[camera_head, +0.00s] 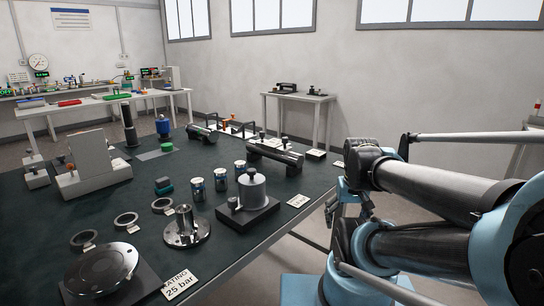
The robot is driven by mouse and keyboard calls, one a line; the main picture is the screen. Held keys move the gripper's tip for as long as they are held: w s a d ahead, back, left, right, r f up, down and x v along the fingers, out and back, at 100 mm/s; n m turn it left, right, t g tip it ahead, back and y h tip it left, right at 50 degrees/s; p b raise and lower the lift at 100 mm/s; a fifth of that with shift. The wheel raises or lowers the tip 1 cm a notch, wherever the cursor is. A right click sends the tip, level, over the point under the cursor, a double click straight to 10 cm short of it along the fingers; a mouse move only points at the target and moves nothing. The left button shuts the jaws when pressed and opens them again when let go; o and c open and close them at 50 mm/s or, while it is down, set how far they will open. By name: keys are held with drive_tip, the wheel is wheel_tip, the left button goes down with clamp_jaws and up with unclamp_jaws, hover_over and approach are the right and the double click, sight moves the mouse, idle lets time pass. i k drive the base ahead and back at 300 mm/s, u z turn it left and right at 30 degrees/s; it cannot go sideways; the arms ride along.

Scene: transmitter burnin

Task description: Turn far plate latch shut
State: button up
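A grey fixture with an upright pale plate (88,148) stands at the left of the dark green bench top. A small brown knob (71,169) shows on its near side. My arm comes in from the right. What seems to be my gripper (364,206) is off the bench's right edge, far from the fixture. It is small and partly hidden by my arm, so its fingers cannot be read.
On the bench (110,208) are a round black disc (101,268), a flanged metal post (186,229), a grey pot on a black base (252,192), several cans, rings and a dark cylinder (274,153). A side table (299,97) stands behind. Floor shows beyond the bench's right edge.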

sight(284, 141)
drive_tip(key=k, duration=1.5)
drive_tip(key=z, duration=0.5)
drive_tip(key=i, duration=1)
